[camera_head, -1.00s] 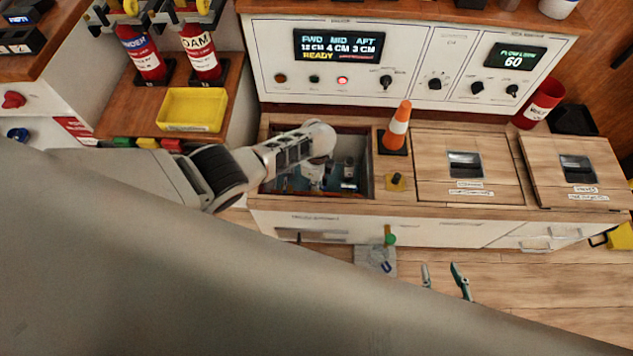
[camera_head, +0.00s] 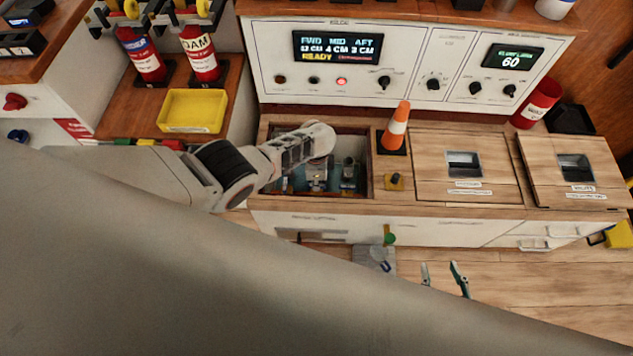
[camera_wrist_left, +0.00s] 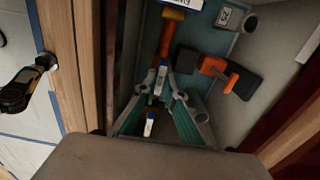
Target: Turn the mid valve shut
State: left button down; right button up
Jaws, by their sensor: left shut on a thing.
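My left arm reaches into the open compartment (camera_head: 370,160) of the bench in the head view. My left gripper (camera_wrist_left: 162,84) has teal-padded fingers closed around a slim handle with a blue-and-white tag. An orange bar (camera_wrist_left: 168,36) lies just beyond the fingertips, in line with that handle. I cannot read which valve it is. Another valve with an orange handle (camera_wrist_left: 217,70) and dark body is to the right, apart from the fingers. My right gripper (camera_head: 443,278) shows two spread teal fingertips over the floor, empty.
An orange cone (camera_head: 397,128) stands at the compartment's right rim. Two lidded hatches (camera_head: 470,188) lie further right. A panel display (camera_head: 338,46) reads FWD, MID, AFT and READY behind. The compartment's wooden wall (camera_wrist_left: 82,70) is close on the left of the wrist view.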

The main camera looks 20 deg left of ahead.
pick_arm(q)
jog(key=shift+s+f, duration=0.1)
jog(key=c, duration=2.1)
grip_release()
jog(key=shift+c, duration=0.2)
jog(key=shift+d+r, duration=0.1)
jog(key=shift+r, duration=0.55)
notch_tip(320, 180, up, 2)
notch_tip(320, 180, up, 9)
jog(key=shift+f, duration=0.1)
